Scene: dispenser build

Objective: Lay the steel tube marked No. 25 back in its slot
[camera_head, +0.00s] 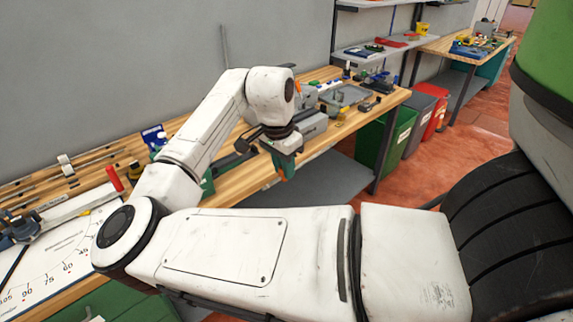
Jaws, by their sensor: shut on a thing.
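My gripper (285,165) hangs at the end of my bent arm, over the front edge of the wooden workbench (245,185). It points down and is small in view, with teal-green parts at its tip. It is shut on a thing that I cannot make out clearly. Thin grey rods (97,160) lie on the bench at the left, apart from my gripper. I cannot tell which slot there belongs to No. 25. My arm hides part of the bench.
An angle-marked board (55,250) with a red-handled tool (114,179) lies at the front left. Grey boxes and trays (345,95) crowd the bench's far end. Green, grey and red bins (384,138) stand beyond it. A thin upright rod (225,45) shows against the wall.

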